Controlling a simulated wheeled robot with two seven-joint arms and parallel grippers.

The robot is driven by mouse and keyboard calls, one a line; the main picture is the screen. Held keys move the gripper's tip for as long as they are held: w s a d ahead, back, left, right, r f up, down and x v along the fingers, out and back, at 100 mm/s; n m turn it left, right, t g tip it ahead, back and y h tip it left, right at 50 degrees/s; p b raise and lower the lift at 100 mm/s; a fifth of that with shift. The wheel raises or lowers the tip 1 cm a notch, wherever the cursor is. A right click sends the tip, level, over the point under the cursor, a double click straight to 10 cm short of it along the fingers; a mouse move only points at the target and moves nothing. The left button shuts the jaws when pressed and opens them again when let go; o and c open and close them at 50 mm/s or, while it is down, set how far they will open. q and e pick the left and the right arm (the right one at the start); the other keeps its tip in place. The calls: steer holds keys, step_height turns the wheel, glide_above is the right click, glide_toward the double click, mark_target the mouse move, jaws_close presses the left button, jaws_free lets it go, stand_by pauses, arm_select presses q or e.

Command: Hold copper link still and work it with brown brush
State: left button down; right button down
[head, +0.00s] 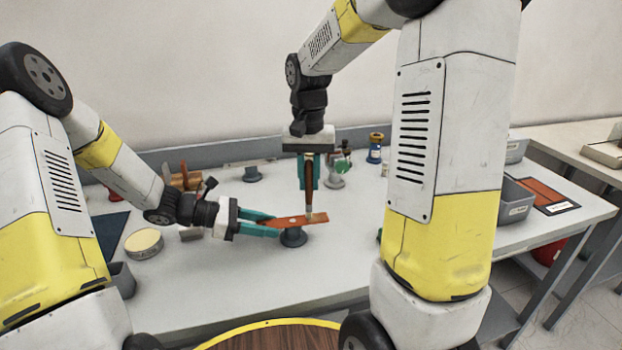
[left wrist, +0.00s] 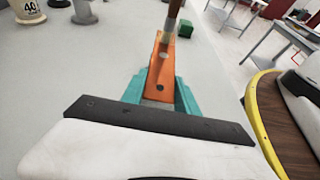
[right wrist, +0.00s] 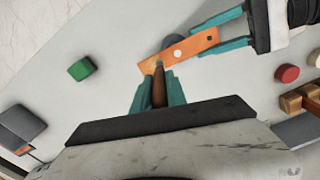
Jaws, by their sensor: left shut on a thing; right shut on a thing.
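The copper link (head: 300,221) is a flat orange bar with holes, lying across a dark round stand (head: 293,238) on the table. My left gripper (head: 268,223) is shut on the link's left end; the link also shows in the left wrist view (left wrist: 157,80). My right gripper (head: 309,168) points down and is shut on the brown brush (head: 309,185), held upright. The brush's pale tip meets or hovers just over the link's right part; the right wrist view shows the brush (right wrist: 159,88) at the link (right wrist: 185,51). Exact contact is hard to tell.
A round pale tin (head: 144,243) stands left of my left gripper. A blue-and-yellow pot (head: 375,148) and other small parts stand at the back. Grey bins (head: 515,200) are at the right. A green block (right wrist: 82,69) lies near the link. The front table is clear.

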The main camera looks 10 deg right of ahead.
steer(key=shift+d, duration=2.7)
step_height(320, 180, up, 8)
steer(key=shift+f, duration=0.1)
steer(key=shift+a+f, duration=1.05)
steer(key=shift+f, duration=0.25)
steer(key=shift+a+f, duration=1.1)
steer(key=shift+f, duration=0.2)
steer(key=shift+a+f, duration=1.05)
steer(key=shift+f, duration=0.25)
steer(key=shift+d, duration=3.25)
step_height(320, 180, up, 8)
